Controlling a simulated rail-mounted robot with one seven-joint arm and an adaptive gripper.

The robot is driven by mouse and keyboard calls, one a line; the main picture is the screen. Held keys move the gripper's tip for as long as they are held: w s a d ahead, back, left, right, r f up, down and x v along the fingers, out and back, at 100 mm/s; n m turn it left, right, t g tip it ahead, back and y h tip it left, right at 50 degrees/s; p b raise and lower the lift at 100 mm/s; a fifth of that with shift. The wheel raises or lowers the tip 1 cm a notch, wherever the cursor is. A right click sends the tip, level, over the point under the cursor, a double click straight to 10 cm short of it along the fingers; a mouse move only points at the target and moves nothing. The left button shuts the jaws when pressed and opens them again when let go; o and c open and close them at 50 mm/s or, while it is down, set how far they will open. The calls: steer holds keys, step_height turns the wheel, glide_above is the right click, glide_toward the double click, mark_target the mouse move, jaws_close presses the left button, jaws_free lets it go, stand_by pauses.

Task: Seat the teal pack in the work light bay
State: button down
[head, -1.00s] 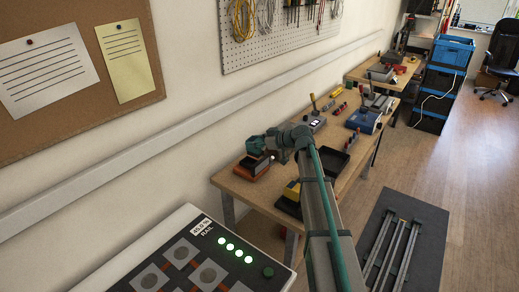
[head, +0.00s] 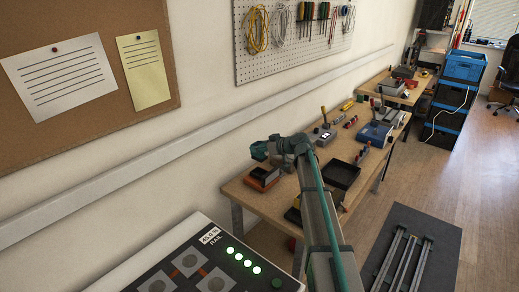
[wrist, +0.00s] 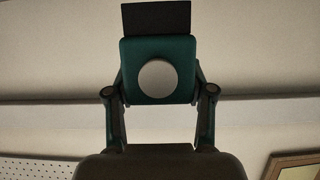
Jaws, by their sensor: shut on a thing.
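The teal pack (wrist: 158,50) sits between the two fingers of my gripper (wrist: 158,88) in the wrist view. It has a round pale disc on its near face and a dark block at its upper end. In the head view the teal pack (head: 259,150) shows small at the end of my arm, with my gripper (head: 272,148) around it. It is above the near left end of the bench, close to the wall. An orange and black unit (head: 263,180) stands on the bench just below it. I cannot tell which unit holds the work light bay.
The wooden bench (head: 240,196) carries a black tray (head: 341,175), a blue device (head: 375,134) and several small tools. A white panel (head: 165,258) with green lights is at the lower left. A pegboard (head: 290,62) hangs behind. The wall is close behind the pack.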

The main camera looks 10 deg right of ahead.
mark_target(259, 158)
steer(key=shift+f+b, duration=0.2)
steer(key=shift+b, duration=0.1)
step_height(259, 158, down, 5)
steer(key=b, duration=0.5)
steer(key=shift+f, duration=0.2)
steer(key=shift+b, duration=1.5)
stand_by(1.6)
steer(key=shift+f+b, duration=1.5)
steer(key=shift+b, duration=0.2)
steer(key=shift+c, duration=1.6)
jaws_free()
steer(key=shift+r, duration=0.1)
steer(key=v, duration=1.2)
